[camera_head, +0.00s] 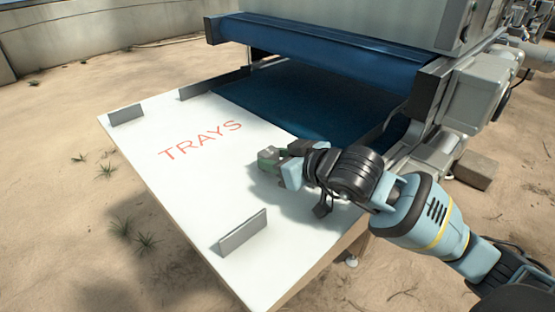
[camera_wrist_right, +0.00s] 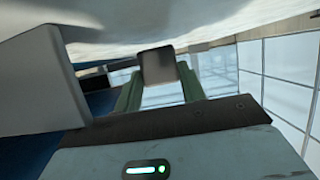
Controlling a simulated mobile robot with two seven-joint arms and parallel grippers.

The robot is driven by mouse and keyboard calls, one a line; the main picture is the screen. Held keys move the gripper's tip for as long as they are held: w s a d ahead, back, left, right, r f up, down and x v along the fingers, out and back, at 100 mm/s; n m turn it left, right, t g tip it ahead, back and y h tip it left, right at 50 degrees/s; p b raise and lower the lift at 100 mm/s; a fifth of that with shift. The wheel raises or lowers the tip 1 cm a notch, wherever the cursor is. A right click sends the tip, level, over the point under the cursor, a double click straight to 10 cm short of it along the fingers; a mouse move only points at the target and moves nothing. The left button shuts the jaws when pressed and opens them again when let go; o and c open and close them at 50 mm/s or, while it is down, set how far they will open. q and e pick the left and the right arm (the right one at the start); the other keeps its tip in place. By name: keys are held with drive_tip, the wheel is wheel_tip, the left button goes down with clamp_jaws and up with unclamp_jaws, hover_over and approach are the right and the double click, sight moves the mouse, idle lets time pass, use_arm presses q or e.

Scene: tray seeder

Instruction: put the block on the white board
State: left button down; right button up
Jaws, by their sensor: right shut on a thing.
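The white board (camera_head: 190,170) is a sloping white panel with red "TRAYS" lettering, in front of the blue belt. My right gripper (camera_head: 268,158) is over the board, right of the lettering and near the belt's edge. In the right wrist view its two green fingers (camera_wrist_right: 158,88) are shut on a small grey-brown block (camera_wrist_right: 158,64). The white board (camera_wrist_right: 130,22) fills the top of that view, close to the block. I cannot tell whether block and board touch. In the head view the block is mostly hidden by the gripper. My left gripper is not in view.
Low grey brackets stand on the board at front (camera_head: 243,232), left (camera_head: 126,114) and back (camera_head: 197,90). The blue belt (camera_head: 300,100) runs under the machine's blue crossbar (camera_head: 320,50). A brown block-like piece (camera_head: 475,170) lies beside the machine.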

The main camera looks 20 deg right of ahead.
drive_tip(key=o, duration=0.7)
drive_tip(key=shift+f, duration=0.45)
drive_tip(key=o, duration=0.4)
drive_tip(key=shift+s+a+f, duration=0.1)
drive_tip(key=shift+f, duration=0.1)
drive_tip(key=shift+r+p, duration=0.45)
drive_tip(key=shift+p, duration=0.05)
drive_tip(key=v, duration=0.6)
drive_tip(key=r+v, duration=0.1)
drive_tip(key=v, duration=0.5)
